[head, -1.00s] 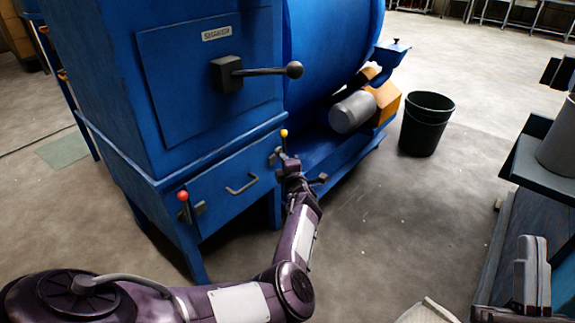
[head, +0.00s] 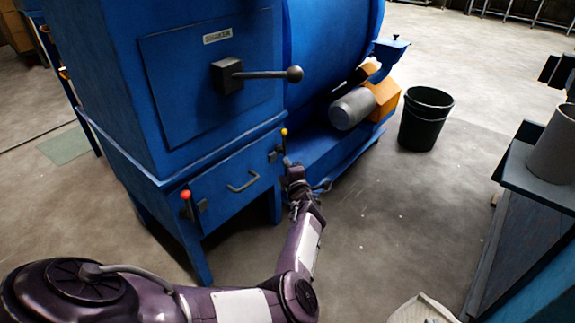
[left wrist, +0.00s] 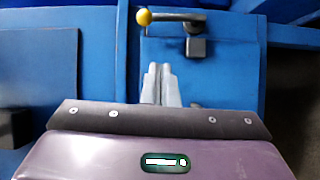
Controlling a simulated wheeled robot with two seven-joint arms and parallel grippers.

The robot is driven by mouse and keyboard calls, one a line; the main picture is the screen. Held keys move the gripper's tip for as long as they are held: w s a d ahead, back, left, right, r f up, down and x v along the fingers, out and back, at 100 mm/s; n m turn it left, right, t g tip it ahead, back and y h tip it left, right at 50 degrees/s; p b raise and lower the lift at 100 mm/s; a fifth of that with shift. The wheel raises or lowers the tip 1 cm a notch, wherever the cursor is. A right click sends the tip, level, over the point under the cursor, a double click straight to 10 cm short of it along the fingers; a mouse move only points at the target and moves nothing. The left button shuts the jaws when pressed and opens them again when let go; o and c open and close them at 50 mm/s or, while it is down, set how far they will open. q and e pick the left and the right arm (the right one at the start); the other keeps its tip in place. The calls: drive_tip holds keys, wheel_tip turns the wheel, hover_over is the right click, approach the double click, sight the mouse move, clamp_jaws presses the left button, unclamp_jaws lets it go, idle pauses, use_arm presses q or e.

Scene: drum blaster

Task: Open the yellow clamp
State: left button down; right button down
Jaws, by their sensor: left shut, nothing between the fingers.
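The yellow clamp is a dark lever with a yellow ball knob (head: 284,132) on the right end of the blue machine's lower front panel. In the left wrist view its yellow knob (left wrist: 144,17) is at the top, with the dark lever (left wrist: 178,17) running right to a grey bracket (left wrist: 196,47). My left gripper (head: 287,163) is just below and in front of the clamp. In the left wrist view its fingers (left wrist: 159,70) are together and empty, apart from the knob and lever. My right gripper is not in view.
A red-knobbed clamp (head: 185,195) and a drawer handle (head: 242,182) are on the same panel. A large lever (head: 265,74) sticks out above. A grey motor (head: 352,109) and a black bin (head: 426,118) stand to the right. Open floor (head: 390,210) lies right of my arm.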

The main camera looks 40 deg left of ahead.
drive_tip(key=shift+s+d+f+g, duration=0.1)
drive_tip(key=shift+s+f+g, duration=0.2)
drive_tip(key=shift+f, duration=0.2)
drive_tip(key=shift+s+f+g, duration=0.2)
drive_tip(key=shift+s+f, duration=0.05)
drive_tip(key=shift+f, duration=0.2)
